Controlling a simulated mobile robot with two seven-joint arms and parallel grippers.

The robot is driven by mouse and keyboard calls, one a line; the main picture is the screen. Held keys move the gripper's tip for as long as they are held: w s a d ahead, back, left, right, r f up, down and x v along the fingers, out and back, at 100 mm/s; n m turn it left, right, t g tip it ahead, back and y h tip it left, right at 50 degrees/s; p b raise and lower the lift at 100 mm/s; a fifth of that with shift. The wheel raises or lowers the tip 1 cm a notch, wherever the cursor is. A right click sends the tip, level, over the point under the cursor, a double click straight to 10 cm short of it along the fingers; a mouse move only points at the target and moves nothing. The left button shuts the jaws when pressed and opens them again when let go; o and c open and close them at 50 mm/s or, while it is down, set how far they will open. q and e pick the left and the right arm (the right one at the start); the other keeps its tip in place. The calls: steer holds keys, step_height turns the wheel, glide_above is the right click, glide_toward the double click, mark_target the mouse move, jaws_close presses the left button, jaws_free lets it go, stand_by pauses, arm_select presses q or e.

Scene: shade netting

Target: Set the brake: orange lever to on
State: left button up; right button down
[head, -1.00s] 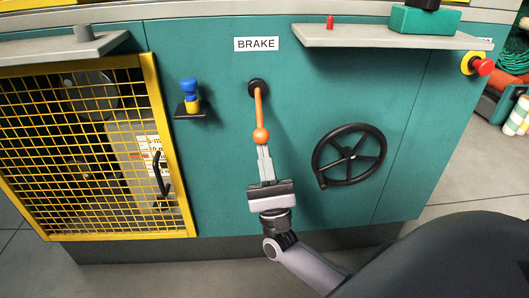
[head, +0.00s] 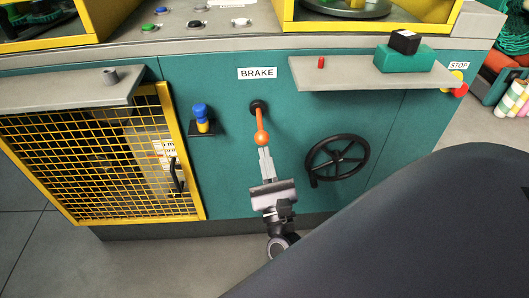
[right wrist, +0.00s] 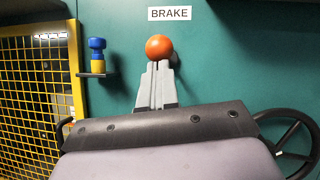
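The orange lever (head: 259,120) hangs from a round black pivot on the teal panel, below the BRAKE label (head: 257,73). It points down and slightly right, with a round orange knob (head: 262,138) at its lower end. My right gripper (head: 264,149) comes from below. Its grey fingers are close together, with the tips right at the underside of the knob. In the right wrist view the knob (right wrist: 159,47) sits just beyond the fingertips (right wrist: 158,64), not between them, and hides the lever shaft. Contact is hard to judge. My left gripper is not in view.
A blue-and-yellow piece (head: 201,117) stands on a small bracket left of the lever. A black handwheel (head: 337,160) is at the right. A grey shelf (head: 345,75) juts out above it. A yellow mesh guard (head: 90,160) is at the left.

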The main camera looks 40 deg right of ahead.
mark_target(266, 136)
step_height(266, 136, up, 6)
steer(key=g+y+p, duration=0.1)
steer(key=g+p, duration=0.2)
steer(key=p, duration=0.7)
steer(key=shift+r+m+g, duration=0.1)
steer(key=shift+m+g, duration=0.3)
steer(key=shift+w+d+r+p, duration=0.1)
steer(key=shift+r+p, duration=0.2)
steer(key=shift+p, duration=0.15)
steer(key=shift+r+p, duration=0.2)
steer(key=shift+p, duration=0.1)
steer(key=shift+w+r, duration=0.1)
steer(key=shift+r, duration=0.1)
